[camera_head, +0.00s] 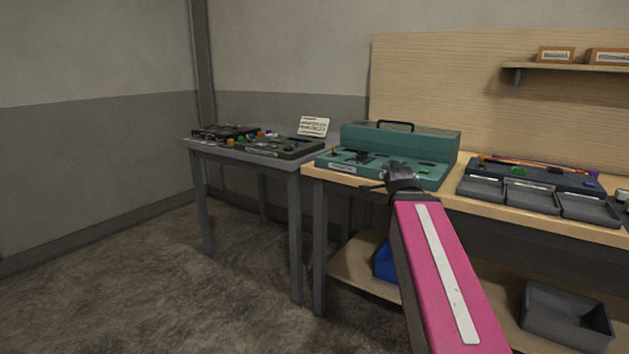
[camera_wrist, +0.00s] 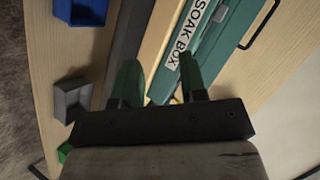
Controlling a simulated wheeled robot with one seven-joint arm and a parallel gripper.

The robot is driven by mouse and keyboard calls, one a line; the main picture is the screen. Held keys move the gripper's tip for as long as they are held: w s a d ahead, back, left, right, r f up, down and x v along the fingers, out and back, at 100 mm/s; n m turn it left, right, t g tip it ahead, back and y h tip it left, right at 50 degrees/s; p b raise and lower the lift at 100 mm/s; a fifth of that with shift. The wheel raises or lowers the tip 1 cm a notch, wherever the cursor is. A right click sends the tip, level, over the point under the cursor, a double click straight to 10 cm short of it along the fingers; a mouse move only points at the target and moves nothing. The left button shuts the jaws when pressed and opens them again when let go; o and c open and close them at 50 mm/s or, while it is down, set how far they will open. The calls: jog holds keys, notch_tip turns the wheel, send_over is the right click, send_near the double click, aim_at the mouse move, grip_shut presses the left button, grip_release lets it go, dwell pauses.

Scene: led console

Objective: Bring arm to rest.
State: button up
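My arm, pink with a white stripe, reaches up from the bottom right in the head view. My gripper (camera_head: 402,176) is at the front right part of the teal console (camera_head: 441,146), overlapping its panel in the picture. Whether it touches the panel cannot be told. In the wrist view my gripper (camera_wrist: 160,76) has its two fingers apart, with nothing seen held between them. Beyond the fingers lies a teal box front (camera_wrist: 226,38) with a "SOAK BOX" label.
A wooden workbench (camera_head: 335,175) carries the console and a dark unit with grey trays (camera_head: 533,196) on the right. A grey table (camera_head: 204,149) with dark panels stands left. A blue bin (camera_head: 385,262) and grey bin (camera_head: 566,316) sit below. The left floor is clear.

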jog(key=s+a+f+n+g, duration=0.2)
jog(key=s+f+n+g, duration=0.2)
jog(key=f, duration=0.8)
jog(key=s+a+f+n+g+y, duration=0.1)
jog(key=s+f+n+g, duration=0.3)
jog(key=f, duration=0.8)
jog(key=s+a+f+n+g+y, duration=0.1)
jog(key=s+a+f+n+g, duration=0.2)
jog(key=s+f+n, duration=0.4)
notch_tip(320, 180, down, 6)
jog(key=shift+a+r+n+g, duration=0.15)
jog(key=shift+a+n+g, duration=0.2)
jog(key=shift+g, duration=0.25)
jog(key=shift+s, duration=0.1)
